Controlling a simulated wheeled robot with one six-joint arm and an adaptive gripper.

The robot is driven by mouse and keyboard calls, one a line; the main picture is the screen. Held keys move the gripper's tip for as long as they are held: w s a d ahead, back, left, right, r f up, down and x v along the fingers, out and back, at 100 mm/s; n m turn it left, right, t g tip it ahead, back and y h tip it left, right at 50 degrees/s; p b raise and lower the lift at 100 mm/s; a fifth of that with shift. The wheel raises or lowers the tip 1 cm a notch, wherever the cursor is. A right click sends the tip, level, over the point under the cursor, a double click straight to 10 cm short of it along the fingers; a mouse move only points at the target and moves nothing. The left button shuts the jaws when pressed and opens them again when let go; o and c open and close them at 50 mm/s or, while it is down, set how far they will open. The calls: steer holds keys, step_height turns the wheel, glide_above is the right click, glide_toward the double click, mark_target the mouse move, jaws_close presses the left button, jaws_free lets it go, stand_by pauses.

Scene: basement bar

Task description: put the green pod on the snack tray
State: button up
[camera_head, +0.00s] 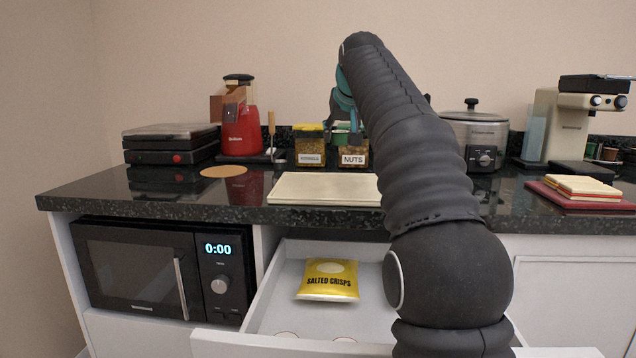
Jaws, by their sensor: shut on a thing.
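My gripper (344,127), teal and dark, hangs down from the bent end of my arm, in front of the nuts jar at the back of the counter. It is small and partly hidden by the arm. It is shut on a small green thing, most likely the green pod, which I can barely tell from the jar lid behind. A flat cream tray (310,190), likely the snack tray, lies on the front of the counter, below and nearer than the gripper. Its visible top is bare; my arm covers its right end.
An open drawer with a yellow crisps bag (328,280) juts out below the counter. Jars, a red blender (240,132) and a cooker (480,135) stand behind. A coffee machine (575,125), small pods (608,153) and a red board (562,198) are at right.

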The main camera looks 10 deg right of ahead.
steer(key=b, duration=0.2)
glide_above(314, 182)
steer(key=s, duration=0.3)
step_height(314, 182, down, 5)
steer(key=shift+w+a+r, duration=0.1)
steer(key=shift+w+r, duration=0.05)
steer(key=shift+r, duration=0.05)
steer(key=shift+f+b, duration=0.85)
steer(key=shift+f, duration=1.15)
steer(key=shift+f, duration=0.15)
steer(key=o, duration=0.8)
steer(key=shift+s+r, duration=0.2)
steer(key=shift+r, duration=0.2)
steer(key=p+v, duration=0.1)
steer(key=v, duration=1)
steer(key=shift+s+a+r, duration=0.15)
steer(key=shift+s+a, duration=0.05)
